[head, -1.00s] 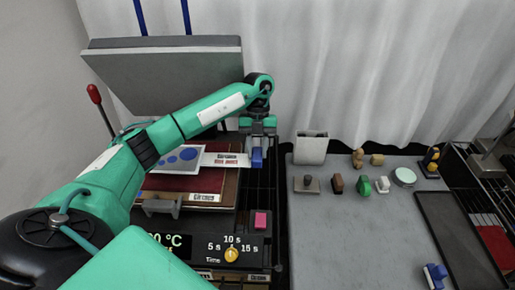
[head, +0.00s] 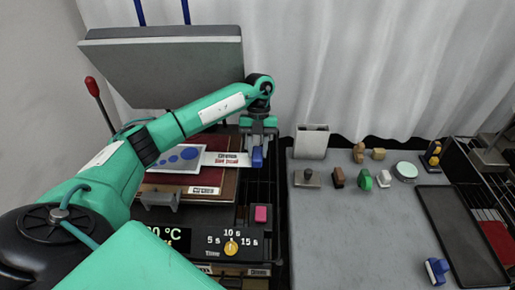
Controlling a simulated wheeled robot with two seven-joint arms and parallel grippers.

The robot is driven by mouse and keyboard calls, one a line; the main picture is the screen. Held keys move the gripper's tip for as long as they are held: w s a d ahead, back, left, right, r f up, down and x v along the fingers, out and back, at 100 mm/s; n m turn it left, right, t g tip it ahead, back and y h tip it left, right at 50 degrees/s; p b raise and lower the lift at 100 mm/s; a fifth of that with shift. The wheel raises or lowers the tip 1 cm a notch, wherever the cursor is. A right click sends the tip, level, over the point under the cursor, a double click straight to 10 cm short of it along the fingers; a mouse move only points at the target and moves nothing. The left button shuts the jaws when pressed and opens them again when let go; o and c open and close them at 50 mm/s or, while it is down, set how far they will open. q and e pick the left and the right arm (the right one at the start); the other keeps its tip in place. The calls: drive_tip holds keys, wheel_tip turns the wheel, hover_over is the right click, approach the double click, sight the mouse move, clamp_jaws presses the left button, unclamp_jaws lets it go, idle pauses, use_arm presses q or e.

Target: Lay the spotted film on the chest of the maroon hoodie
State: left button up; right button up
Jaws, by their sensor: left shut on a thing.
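The spotted film (head: 180,157) is a pale sheet with blue spots, and a white labelled strip runs from it to the right. My left gripper (head: 258,158) is shut on the right end of that strip. The film is over the maroon hoodie (head: 168,180), which lies on the lower plate of the press. My left arm hides part of the film and hoodie, and I cannot tell whether the film touches the cloth. My right gripper is not in view.
The press's grey upper plate (head: 165,65) is raised behind the film. Its control panel with a yellow dial (head: 231,248) is in front. The grey table (head: 330,235) at right holds small stamps, a white box (head: 311,141) and a dark tray (head: 461,235); its middle is clear.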

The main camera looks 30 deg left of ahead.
use_arm(q)
drive_tip(key=shift+f, duration=0.55)
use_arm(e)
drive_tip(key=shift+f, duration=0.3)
use_arm(q)
drive_tip(key=o, duration=1.1)
drive_tip(key=shift+r, duration=0.1)
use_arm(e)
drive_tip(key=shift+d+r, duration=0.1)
